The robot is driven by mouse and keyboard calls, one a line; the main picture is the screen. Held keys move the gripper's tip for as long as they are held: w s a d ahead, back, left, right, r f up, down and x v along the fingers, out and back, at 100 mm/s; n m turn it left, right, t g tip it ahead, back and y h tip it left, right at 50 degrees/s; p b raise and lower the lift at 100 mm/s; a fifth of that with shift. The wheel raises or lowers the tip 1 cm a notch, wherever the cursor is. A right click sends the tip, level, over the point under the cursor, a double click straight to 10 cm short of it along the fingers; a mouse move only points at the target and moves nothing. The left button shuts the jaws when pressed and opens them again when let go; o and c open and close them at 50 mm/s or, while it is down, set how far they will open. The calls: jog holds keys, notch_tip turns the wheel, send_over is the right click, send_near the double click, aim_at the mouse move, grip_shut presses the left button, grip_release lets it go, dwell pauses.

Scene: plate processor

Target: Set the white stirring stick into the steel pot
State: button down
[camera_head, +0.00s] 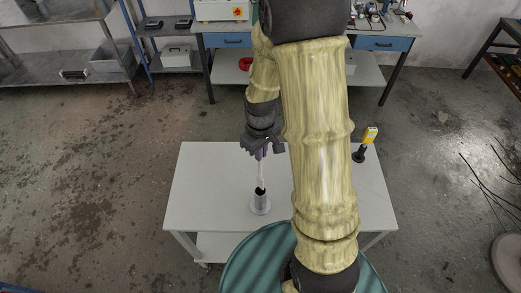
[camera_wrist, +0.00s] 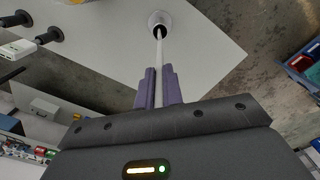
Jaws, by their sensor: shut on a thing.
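The white stirring stick (camera_wrist: 159,52) is held between the two purple fingers of my gripper (camera_wrist: 159,72), which is shut on it. In the head view my gripper (camera_head: 259,154) is above the white table, with the stick (camera_head: 262,173) pointing down from it. The steel pot (camera_head: 260,205) stands upright on the table below, a small pale cylinder with a dark mouth. In the wrist view the pot (camera_wrist: 165,17) is at the top, and the stick's far end meets its dark opening. I cannot tell how far inside the tip is.
The white table (camera_head: 205,190) is clear left of the pot. A yellow device (camera_head: 370,134) on a dark stand is at the table's right, beyond my arm. Workbenches with blue drawers (camera_head: 228,41) stand behind, with open floor between.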

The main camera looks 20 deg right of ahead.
jog(key=shift+f+b, duration=0.45)
jog(key=shift+f, duration=0.4)
dwell(0.3)
jog(key=shift+f, duration=0.3)
jog(key=shift+f+b, duration=0.8)
dwell(0.4)
jog(key=shift+f+b, duration=1.5)
jog(key=shift+f, duration=0.6)
